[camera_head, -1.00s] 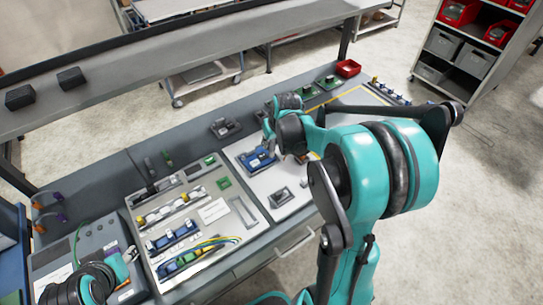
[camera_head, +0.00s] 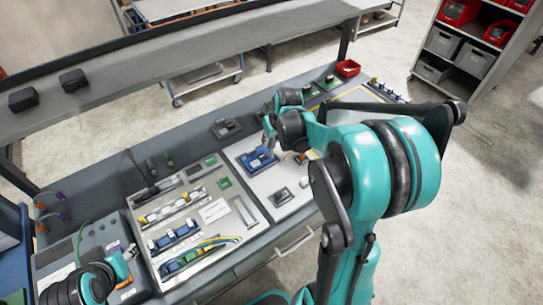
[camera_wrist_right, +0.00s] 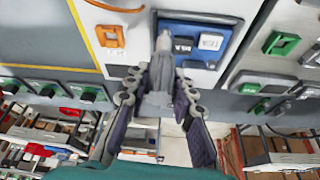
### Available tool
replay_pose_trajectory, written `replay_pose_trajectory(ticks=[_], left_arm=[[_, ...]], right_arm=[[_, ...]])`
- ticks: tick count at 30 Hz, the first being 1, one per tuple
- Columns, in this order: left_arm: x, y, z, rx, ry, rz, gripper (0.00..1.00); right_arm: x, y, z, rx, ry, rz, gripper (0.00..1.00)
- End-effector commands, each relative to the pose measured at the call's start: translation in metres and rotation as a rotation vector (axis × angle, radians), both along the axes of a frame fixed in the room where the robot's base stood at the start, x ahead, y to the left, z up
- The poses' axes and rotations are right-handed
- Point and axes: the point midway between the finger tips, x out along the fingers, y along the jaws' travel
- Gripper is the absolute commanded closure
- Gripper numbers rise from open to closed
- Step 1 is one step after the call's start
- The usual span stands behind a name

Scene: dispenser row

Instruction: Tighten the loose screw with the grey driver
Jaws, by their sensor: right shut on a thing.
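My right gripper (camera_wrist_right: 158,98) is shut on the grey driver (camera_wrist_right: 162,62). The driver points away from the fingers, and its tip overlaps the blue module (camera_wrist_right: 211,31), which has white labelled parts. I cannot tell whether the tip touches it. The loose screw cannot be made out; the tip may hide it. In the head view my right gripper (camera_head: 269,134) is just above and beside the blue module (camera_head: 252,160) on the pale board.
An orange part (camera_wrist_right: 110,36) lies beside the blue module. A grey panel (camera_head: 213,211) with rails, blue parts and coloured wires lies left of the pale board.

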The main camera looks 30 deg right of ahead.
Motion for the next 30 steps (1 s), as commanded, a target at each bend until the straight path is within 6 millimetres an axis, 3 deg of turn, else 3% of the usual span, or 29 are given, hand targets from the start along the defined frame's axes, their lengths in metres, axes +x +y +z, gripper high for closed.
replay_pose_trajectory(ticks=[18,26,30], left_arm=[[-0.0001,0.0000,-0.0082,0.000,0.000,0.000,0.60],[0.0000,0.0000,-0.0086,0.000,0.000,0.000,0.60],[0.0000,0.0000,-0.0092,0.000,0.000,0.000,0.60]], right_arm=[[0.0009,-0.0010,-0.0010,0.003,0.000,0.868,1.00],[0.0002,-0.0001,-0.0007,0.003,0.000,1.057,1.00],[0.0009,-0.0006,-0.0007,0.003,-0.001,1.269,1.00]])
